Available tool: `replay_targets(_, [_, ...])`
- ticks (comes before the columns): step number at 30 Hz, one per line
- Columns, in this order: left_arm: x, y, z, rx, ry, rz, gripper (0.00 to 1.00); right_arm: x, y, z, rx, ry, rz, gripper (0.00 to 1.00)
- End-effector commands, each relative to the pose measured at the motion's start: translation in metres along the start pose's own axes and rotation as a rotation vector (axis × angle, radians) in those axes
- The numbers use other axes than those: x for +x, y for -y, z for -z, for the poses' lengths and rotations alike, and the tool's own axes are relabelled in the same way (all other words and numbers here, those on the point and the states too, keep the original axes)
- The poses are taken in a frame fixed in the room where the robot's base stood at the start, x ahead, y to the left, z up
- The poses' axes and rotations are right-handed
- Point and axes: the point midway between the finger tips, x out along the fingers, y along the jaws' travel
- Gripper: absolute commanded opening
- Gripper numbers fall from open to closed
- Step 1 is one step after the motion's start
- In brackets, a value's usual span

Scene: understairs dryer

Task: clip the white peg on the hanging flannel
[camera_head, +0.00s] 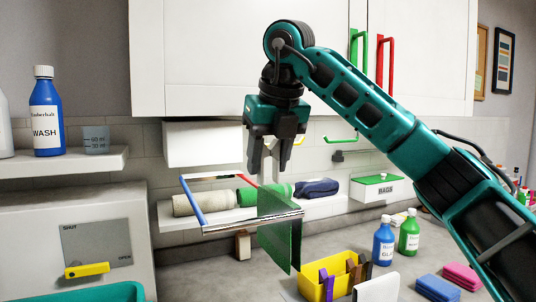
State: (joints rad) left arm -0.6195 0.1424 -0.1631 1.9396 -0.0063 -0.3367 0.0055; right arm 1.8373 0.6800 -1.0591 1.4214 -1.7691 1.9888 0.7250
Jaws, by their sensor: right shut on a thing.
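The green flannel (281,242) hangs over the silver front rail (240,224) of a rack with a blue side bar and a red bar. My right gripper (269,165) points down above the flannel, in front of the tiled wall. It is shut on a small pale thing between its fingertips, which looks like the white peg (267,175). The fingers hide most of the peg. I cannot tell whether its lower end touches the flannel's top edge. My left gripper is not in view.
Rolled towels (196,204) lie on a shelf behind the rack. A yellow box (315,287) with several coloured pegs stands below right, near blue (383,240) and green (409,233) bottles. White cupboards (200,60) hang behind my right arm. Free worktop lies left of the yellow box.

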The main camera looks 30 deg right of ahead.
Motion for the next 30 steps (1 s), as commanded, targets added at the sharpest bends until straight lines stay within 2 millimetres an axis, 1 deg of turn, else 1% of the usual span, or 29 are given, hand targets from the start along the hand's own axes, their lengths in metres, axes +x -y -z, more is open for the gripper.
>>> replay_targets(1, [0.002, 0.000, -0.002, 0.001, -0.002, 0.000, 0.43, 0.004, 0.000, 0.002, 0.000, 0.000, 0.000, 0.17])
replay_targets(18, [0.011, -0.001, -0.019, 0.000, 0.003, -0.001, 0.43, 0.031, 0.000, 0.013, -0.001, 0.000, 0.000, 0.17])
replay_targets(30, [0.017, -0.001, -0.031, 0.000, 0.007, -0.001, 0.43, 0.046, 0.000, 0.020, -0.001, 0.001, 0.000, 0.17])
